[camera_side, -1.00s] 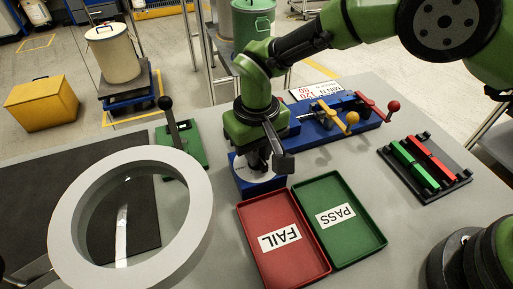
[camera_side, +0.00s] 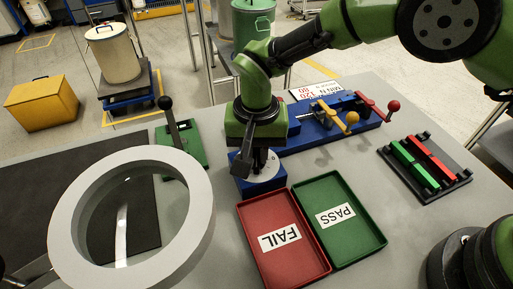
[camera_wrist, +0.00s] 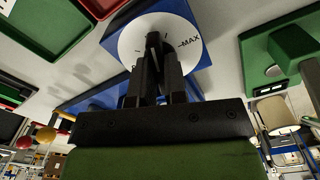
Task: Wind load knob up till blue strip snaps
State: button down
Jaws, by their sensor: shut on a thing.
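The load knob (camera_wrist: 153,40) is a dark bar on a white dial (camera_wrist: 130,35) with tick marks and the word MAX at its right in the wrist view. The dial sits on a blue block (camera_side: 240,185), beside the trays in the side view. My gripper (camera_wrist: 155,62) is over the dial with its fingers shut on the knob. The blue fixture (camera_side: 320,125) stands behind, with a yellow-knobbed lever and a red-knobbed crank. I cannot make out a blue strip in it.
A red FAIL tray (camera_side: 245,215) and a green PASS tray (camera_side: 367,215) lie in front of the block. A green base with a black lever (camera_side: 172,125) stands to the left, near a large grey ring (camera_side: 70,215). A rack with green and red bars (camera_side: 455,183) is at right.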

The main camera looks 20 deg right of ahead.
aim_at(256, 153)
jog(key=shift+m, duration=0.4)
jog(key=c, duration=1.2)
grip_release()
jog(key=shift+o, duration=0.2)
jog(key=shift+r, duration=0.1)
notch_tip(256, 153, up, 10)
